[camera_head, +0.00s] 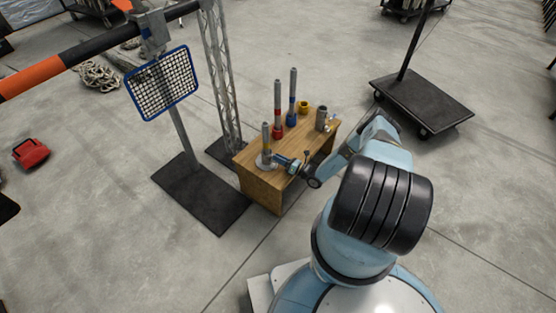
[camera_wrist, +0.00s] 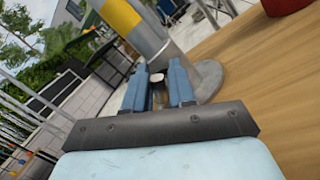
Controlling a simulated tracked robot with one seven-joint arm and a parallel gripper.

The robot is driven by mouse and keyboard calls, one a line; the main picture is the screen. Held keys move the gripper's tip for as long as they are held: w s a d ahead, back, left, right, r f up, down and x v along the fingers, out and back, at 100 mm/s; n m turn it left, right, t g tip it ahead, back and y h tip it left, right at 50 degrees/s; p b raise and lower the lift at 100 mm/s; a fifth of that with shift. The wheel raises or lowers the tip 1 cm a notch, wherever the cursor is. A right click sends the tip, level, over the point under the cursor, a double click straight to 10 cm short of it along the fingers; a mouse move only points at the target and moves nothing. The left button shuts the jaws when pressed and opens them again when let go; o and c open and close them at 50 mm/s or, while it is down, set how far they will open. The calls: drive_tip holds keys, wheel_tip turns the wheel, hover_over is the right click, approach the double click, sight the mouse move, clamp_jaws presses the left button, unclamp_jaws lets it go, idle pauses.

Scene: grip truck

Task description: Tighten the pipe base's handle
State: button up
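The pipe base (camera_head: 265,161) is a round grey metal flange at the near left end of the wooden table. It also shows in the wrist view (camera_wrist: 208,79). A grey pipe with a yellow band (camera_head: 266,139) stands upright in it; in the wrist view this pipe (camera_wrist: 124,17) leans with the tilted camera. My gripper (camera_head: 281,160) is at the right side of the base, low by the pipe's foot. In the wrist view its two blue fingers are apart, with a small light-tipped piece (camera_wrist: 157,77), apparently the handle, between them. Whether the fingers press on it cannot be told.
The wooden table (camera_head: 262,190) also holds a red-based pipe (camera_head: 277,112), a blue-based pipe (camera_head: 292,100), a yellow ring-shaped base (camera_head: 304,107) and a grey base (camera_head: 322,119). A lattice truss (camera_head: 219,75) and a mesh panel stand (camera_head: 163,82) are close on the left.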

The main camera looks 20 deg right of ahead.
drive_tip(key=shift+o, duration=1.2)
drive_tip(key=v, duration=1.4)
drive_tip(key=shift+o, duration=1.2)
drive_tip(key=shift+w+r, duration=0.15)
drive_tip(key=w+d+r+n+g+h, duration=0.1)
drive_tip(key=w+r+n+g, duration=0.2)
drive_tip(key=r+g, duration=0.35)
drive_tip(key=shift+g, duration=0.25)
drive_tip(key=x, duration=0.4)
drive_tip(key=f+x, duration=0.1)
drive_tip(key=x, duration=0.9)
drive_tip(key=shift+w+d+f, duration=0.1)
drive_tip(key=shift+d+f, duration=0.05)
drive_tip(key=shift+d, duration=0.25)
